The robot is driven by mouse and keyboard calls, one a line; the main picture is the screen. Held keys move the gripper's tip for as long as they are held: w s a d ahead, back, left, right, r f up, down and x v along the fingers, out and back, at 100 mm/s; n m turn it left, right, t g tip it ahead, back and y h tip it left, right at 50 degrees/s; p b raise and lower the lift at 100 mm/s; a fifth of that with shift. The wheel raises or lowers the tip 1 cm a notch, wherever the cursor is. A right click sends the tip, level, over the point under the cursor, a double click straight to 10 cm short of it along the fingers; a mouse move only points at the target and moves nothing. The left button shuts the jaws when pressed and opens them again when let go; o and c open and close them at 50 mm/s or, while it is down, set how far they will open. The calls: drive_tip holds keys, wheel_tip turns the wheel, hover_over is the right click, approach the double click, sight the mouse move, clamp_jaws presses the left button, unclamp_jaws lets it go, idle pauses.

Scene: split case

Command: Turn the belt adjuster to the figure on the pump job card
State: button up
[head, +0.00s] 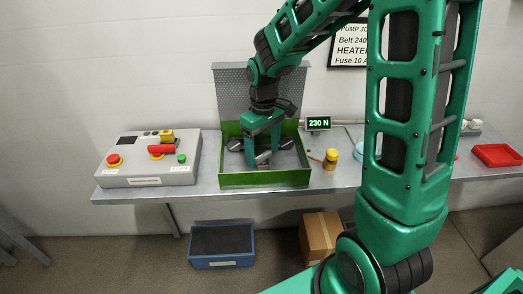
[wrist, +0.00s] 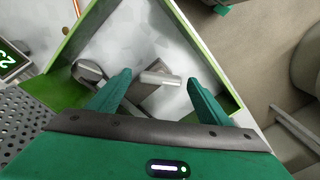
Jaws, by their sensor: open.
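My gripper (head: 262,147) is open and points down into the green case (head: 265,179). In the wrist view its two fingers stand apart, and a grey bar-shaped part (wrist: 160,78) shows between and beyond the fingertips (wrist: 159,85). This may be the belt adjuster; I cannot tell whether the fingers touch it. A dark grey rounded part (wrist: 88,72) lies by the left finger.
A grey control box (head: 148,160) with red and green buttons stands left of the case. A red tray (head: 497,155) is at far right. A blue bin (head: 221,262) and cardboard box (head: 319,235) sit below the bench.

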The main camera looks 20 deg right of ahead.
sight(263, 154)
drive_tip(key=c, duration=1.1)
drive_tip(key=shift+o, duration=0.3)
drive_tip(key=shift+m, duration=1)
drive_tip(key=o, duration=1)
drive_tip(key=shift+o, duration=0.2)
drive_tip(key=shift+r, duration=0.1)
wheel_tip(263, 154, up, 11)
drive_tip(key=shift+f, duration=0.2)
